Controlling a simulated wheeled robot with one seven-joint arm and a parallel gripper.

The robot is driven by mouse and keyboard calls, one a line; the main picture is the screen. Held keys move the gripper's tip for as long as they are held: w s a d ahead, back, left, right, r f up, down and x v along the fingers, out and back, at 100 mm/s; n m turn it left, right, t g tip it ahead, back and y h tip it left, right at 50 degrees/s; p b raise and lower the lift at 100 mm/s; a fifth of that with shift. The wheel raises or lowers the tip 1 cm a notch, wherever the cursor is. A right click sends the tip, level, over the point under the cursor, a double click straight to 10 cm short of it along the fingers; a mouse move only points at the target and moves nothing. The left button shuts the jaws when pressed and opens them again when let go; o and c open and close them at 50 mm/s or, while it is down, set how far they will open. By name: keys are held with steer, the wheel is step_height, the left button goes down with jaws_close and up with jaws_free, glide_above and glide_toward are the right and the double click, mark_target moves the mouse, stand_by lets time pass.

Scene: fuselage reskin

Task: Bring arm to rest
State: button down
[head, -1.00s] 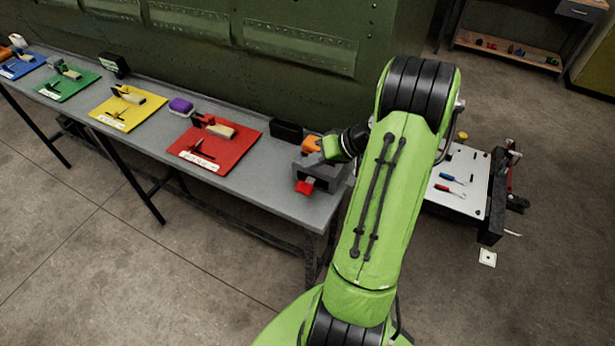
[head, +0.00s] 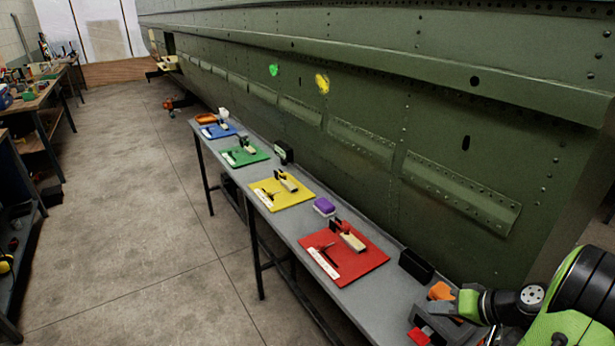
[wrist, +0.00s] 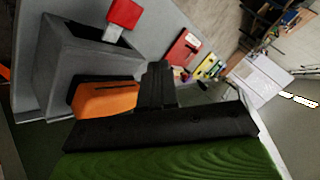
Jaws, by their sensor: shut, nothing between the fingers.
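My arm (head: 575,290) shows at the lower right of the head view, its green and black links reaching over the right end of the grey bench. In the wrist view my gripper (wrist: 158,85) is shut and empty, its dark fingers together. An orange object (wrist: 105,101) lies beside the fingers in the wrist view; whether they touch I cannot tell. It also shows in the head view (head: 441,291), left of my green wrist part. A grey fixture (wrist: 70,65) with a red block (wrist: 124,14) is beside it.
The grey bench (head: 300,245) runs along the green fuselage (head: 330,75). It carries a red mat (head: 365,262), yellow mat (head: 296,193), green mat (head: 236,160), purple-topped block (head: 324,206) and black holder (head: 416,265). Open floor (head: 150,240) lies left of the bench.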

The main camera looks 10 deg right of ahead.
steer(key=s+a+r+n+g+h, duration=0.1)
steer(key=a+r+n+g, duration=0.1)
steer(key=a+r, duration=0.55)
steer(key=s+a+r+n+g+h, duration=0.15)
steer(key=a+r, duration=0.25)
steer(key=a, duration=0.7)
steer(key=s+a+r+h, duration=0.1)
steer(key=s+a, duration=0.1)
steer(key=s, duration=0.4)
steer(key=s+a+r+t+h, duration=0.1)
steer(key=s+a+r, duration=0.1)
steer(key=s, duration=0.4)
steer(key=shift+s+a+n, duration=0.2)
steer(key=shift+a+n, duration=0.25)
steer(key=shift+a, duration=0.15)
